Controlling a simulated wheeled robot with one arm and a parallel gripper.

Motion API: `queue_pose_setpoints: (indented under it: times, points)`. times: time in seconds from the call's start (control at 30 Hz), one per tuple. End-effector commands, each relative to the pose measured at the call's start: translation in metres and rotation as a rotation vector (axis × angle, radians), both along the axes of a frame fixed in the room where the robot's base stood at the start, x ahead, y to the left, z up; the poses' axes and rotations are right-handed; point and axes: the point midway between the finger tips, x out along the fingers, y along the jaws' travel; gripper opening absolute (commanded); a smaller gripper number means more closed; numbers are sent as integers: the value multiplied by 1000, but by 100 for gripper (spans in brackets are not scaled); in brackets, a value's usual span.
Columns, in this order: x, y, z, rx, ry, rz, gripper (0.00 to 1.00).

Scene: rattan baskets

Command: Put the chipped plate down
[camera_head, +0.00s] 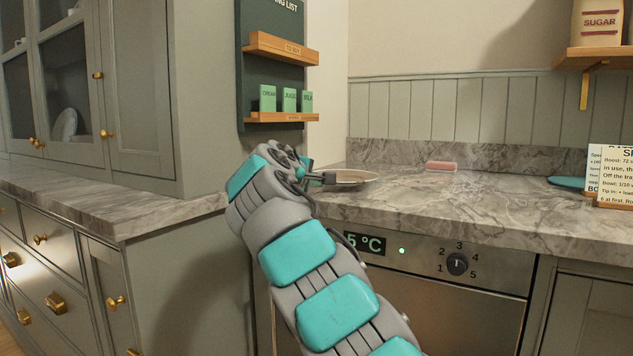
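The plate (350,177) is pale with a darker rim, seen nearly edge-on at the left part of the marble counter (450,205). My gripper (328,178) is at the plate's left edge, and its fingers appear closed on that edge. My wrist hides part of the gripper. I cannot tell whether the plate touches the counter or is held just above it. No chip can be made out at this size.
A pink block (441,166) lies at the counter's back. A teal disc (567,182) and a sign (611,175) are at the right. An oven (470,290) with a knob is below. The middle of the counter is clear. A cabinet (135,80) stands left.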

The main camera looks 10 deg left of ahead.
Motion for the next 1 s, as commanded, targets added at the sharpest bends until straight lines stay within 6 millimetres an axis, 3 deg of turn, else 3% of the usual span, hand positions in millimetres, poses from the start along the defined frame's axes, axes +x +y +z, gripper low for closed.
queue_pose_setpoints:
  times: [0.57,0.9,1.0]
  points:
    - [0,0,-10,-1,-1,1,0]
    - [0,0,-10,-1,1,0,40]
    - [0,0,-11,-1,2,0,40]
